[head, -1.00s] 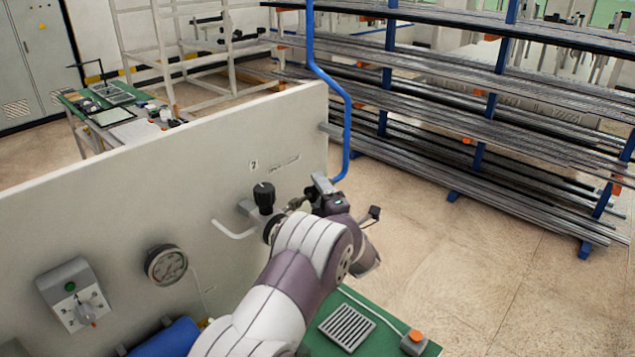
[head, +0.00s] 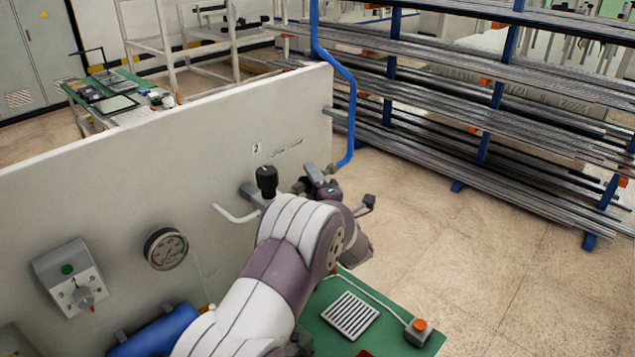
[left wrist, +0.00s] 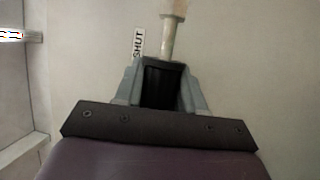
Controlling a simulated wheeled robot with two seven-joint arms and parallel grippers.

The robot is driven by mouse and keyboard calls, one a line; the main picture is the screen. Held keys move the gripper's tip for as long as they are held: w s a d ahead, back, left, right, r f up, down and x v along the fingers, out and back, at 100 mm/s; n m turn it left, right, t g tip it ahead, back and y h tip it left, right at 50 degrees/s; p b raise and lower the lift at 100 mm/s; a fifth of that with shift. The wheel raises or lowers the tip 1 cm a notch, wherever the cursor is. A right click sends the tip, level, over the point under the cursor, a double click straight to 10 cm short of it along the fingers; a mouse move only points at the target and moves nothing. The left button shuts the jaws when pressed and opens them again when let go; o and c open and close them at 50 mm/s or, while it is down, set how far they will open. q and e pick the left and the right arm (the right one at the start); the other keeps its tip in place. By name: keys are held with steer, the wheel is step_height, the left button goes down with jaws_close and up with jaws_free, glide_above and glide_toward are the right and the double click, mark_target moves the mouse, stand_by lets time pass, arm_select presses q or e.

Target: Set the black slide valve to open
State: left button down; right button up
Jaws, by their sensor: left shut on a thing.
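The black slide valve (left wrist: 160,86) shows in the left wrist view as a dark block on a pale pipe (left wrist: 172,35). A "SHUT" label (left wrist: 138,42) is on the panel beside the pipe. My left gripper (left wrist: 155,92) is shut on the black block, one grey finger on each side of it. In the head view my left gripper (head: 312,177) is at the right end of the panel, and my wrist hides most of the valve there. My right gripper is not in view.
The grey panel (head: 110,210) carries a black knob (head: 266,181) just left of my gripper, a gauge (head: 165,248) and a selector box (head: 68,278). A blue pipe (head: 352,110) runs close behind my gripper.

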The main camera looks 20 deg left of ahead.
arm_select(q)
steer(key=shift+s+f, duration=0.1)
steer(key=shift+f, duration=0.25)
steer(key=c, duration=0.9)
jaws_free()
steer(key=shift+o, duration=0.7)
steer(key=shift+s, duration=0.1)
steer(key=shift+s+d+r, duration=0.1)
steer(key=shift+s+r, duration=0.1)
steer(key=shift+r, duration=0.1)
steer(key=b+v, duration=0.6)
steer(key=v, duration=0.6)
steer(key=shift+s+d, duration=0.25)
